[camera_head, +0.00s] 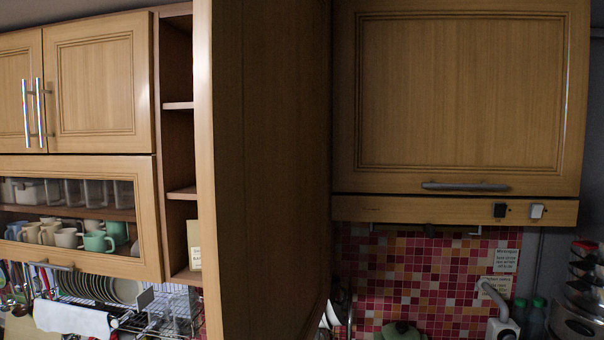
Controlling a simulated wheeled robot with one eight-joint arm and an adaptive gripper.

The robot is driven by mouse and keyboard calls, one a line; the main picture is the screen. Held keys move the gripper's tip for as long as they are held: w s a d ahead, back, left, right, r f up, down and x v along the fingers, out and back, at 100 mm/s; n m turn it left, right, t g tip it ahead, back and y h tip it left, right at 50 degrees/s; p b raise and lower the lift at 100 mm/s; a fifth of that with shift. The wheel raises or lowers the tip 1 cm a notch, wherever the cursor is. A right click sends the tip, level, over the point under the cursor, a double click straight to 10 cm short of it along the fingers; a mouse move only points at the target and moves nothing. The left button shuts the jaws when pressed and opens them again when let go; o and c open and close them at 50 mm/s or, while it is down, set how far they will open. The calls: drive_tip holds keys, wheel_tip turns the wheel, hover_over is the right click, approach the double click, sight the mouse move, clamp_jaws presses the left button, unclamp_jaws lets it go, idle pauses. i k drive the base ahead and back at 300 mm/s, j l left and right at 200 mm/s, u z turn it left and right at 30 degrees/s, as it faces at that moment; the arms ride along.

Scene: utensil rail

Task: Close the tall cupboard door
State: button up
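A tall wooden panel (275,150) stands out toward me in the middle of the head view, with its dark broad face turned right and its pale narrow edge (206,170) facing me. It may be the tall cupboard door standing open, or a cupboard side; I cannot tell which. Its top is cut off by the picture. Just left of it is a narrow open compartment with shelves (180,105), partly hidden behind the panel's edge. No handle shows on the panel. My gripper is not in view.
A shut wall cupboard (460,95) with a horizontal handle (465,187) hangs at right. Shut double doors (98,80) and a glass-fronted cabinet (75,215) with cups are at left. Below are a dish rack (165,310), red tiles (420,280) and stacked pots (580,300).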

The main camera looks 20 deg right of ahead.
sight(262, 77)
drive_tip(key=k+u, duration=0.1)
drive_tip(key=k, duration=0.3)
drive_tip(key=k+j+u, duration=0.1)
drive_tip(key=k, duration=0.3)
drive_tip(key=l+z, duration=0.1)
drive_tip(key=j+u, duration=0.1)
